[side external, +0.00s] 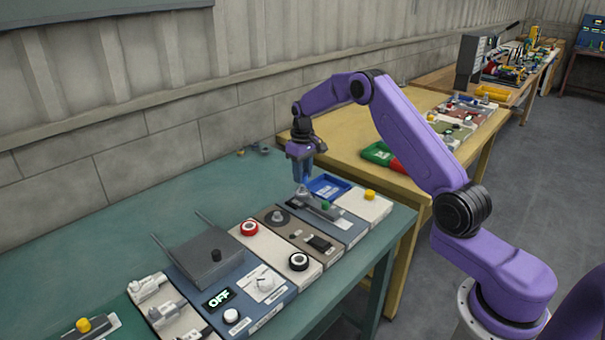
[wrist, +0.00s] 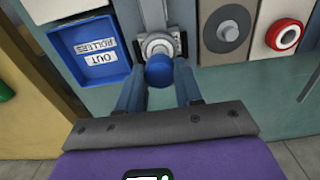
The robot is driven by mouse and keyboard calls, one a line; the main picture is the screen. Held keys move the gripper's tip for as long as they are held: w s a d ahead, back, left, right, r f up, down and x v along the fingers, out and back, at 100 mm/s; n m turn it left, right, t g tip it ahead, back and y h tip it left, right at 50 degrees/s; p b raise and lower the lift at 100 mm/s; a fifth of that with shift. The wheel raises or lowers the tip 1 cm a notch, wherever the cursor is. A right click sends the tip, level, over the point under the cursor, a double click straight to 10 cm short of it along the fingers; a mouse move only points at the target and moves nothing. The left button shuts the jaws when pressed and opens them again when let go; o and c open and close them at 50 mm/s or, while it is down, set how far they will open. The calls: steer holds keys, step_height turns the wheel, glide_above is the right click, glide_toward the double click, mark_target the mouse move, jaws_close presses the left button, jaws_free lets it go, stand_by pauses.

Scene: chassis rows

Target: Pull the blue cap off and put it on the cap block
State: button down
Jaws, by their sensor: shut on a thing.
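The blue cap (wrist: 159,72) sits between the fingertips of my gripper (wrist: 160,82) in the wrist view. My gripper is shut on it. Just beyond the cap is a pale metal round fitting (wrist: 157,44) on a grey panel; I cannot tell whether the cap still touches it. In the side external view my gripper (side external: 303,174) points down over the far end of the row, above a grey metal fitting (side external: 303,193). The cap is too small to make out clearly there. I cannot tell which part is the cap block.
A blue tray (wrist: 80,61) labelled "OUT ROLLERS" lies left of the fitting in the wrist view. A grey dial (wrist: 227,31) and a red-ringed button (wrist: 285,36) are to the right. A green knob (side external: 326,205) and a yellow knob (side external: 370,195) stand nearby.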

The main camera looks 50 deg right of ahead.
steer(key=shift+r, duration=0.65)
stand_by(0.5)
steer(key=shift+s+d+r, duration=0.15)
steer(key=shift+s+d, duration=0.1)
steer(key=shift+s, duration=0.1)
steer(key=s+d+r, duration=0.2)
steer(key=s, duration=1.1)
steer(key=s+d+r, duration=0.1)
steer(key=s, duration=1.2)
glide_above(358, 207)
step_height(358, 207, down, 9)
steer(key=shift+s+a, duration=0.1)
steer(key=shift+s, duration=0.05)
steer(key=shift+f, duration=0.3)
steer(key=shift+w+f, duration=0.2)
steer(key=shift+f, duration=1.3)
